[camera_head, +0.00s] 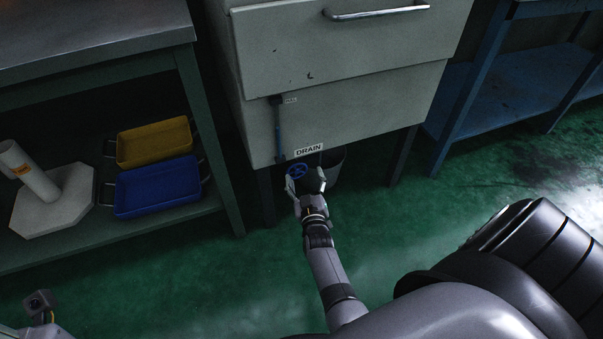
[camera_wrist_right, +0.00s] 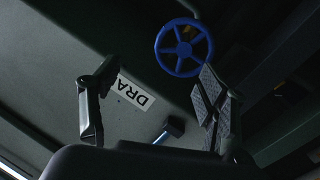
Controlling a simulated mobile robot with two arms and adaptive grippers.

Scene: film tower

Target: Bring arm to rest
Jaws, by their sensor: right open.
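My right gripper (camera_head: 306,184) is at the underside of the pale cabinet, close to a blue valve wheel (camera_head: 297,171) below the DRAIN label (camera_head: 309,150). In the right wrist view the right gripper (camera_wrist_right: 160,112) has its fingers spread apart with nothing between them. The blue wheel (camera_wrist_right: 184,47) shows beyond the fingertips, nearer the right finger, and looks free of both. The label is partly hidden behind the left finger. Of my left arm, only a small piece shows at the lower left corner of the head view; its gripper is not seen.
The pale cabinet (camera_head: 345,100) stands ahead, with a dark bin (camera_head: 333,163) under it. A bench on the left holds a yellow tray (camera_head: 153,144) and a blue tray (camera_head: 158,187). A blue bench (camera_head: 470,95) stands on the right. Green floor (camera_head: 230,285) is open in front.

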